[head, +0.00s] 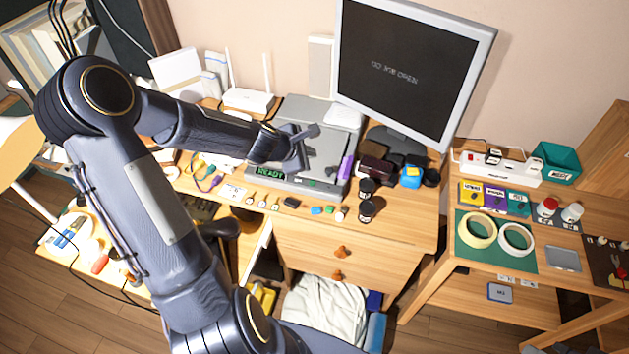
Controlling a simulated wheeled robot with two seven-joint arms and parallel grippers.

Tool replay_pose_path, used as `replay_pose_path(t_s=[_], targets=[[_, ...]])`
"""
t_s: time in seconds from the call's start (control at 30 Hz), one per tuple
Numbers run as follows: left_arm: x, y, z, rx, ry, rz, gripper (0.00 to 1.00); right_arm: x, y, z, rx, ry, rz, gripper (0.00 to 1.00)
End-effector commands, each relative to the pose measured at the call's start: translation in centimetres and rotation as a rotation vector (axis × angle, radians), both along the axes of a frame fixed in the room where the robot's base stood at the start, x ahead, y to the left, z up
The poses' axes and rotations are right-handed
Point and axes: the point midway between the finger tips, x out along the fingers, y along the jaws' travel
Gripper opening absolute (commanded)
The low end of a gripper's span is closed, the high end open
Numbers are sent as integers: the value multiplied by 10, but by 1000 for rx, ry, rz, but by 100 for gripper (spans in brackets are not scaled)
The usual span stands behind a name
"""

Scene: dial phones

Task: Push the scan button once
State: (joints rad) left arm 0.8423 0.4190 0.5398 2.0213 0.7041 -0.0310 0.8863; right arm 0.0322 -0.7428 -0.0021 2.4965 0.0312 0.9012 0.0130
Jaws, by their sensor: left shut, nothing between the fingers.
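A grey scanner (325,150) sits on the wooden desk, with a dark display (270,173) reading READY in green on its front edge. Small marks show on the front panel right of the display, too small to tell which is the scan button. My left gripper (312,132) is shut and empty. It appears over the left-middle of the scanner's lid, behind the front panel in the picture; I cannot tell its height above the lid. My left forearm and gripper hide the scanner's left part. My right gripper is not in view.
A monitor (408,70) stands behind the scanner at the right. A purple item (346,167) and dark jars (367,188) are at its right side. Several small items line the desk's front edge. A white router (248,100) stands behind my forearm. A side table (575,235) is at the right.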

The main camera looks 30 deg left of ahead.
Motion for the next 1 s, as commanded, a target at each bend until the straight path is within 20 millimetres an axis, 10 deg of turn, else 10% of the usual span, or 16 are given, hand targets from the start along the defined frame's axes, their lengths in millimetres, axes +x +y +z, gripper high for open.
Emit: replay_pose_path(t_s=[1.0], targets=[[0,0,-89,1,0,-3,0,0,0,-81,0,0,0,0]])
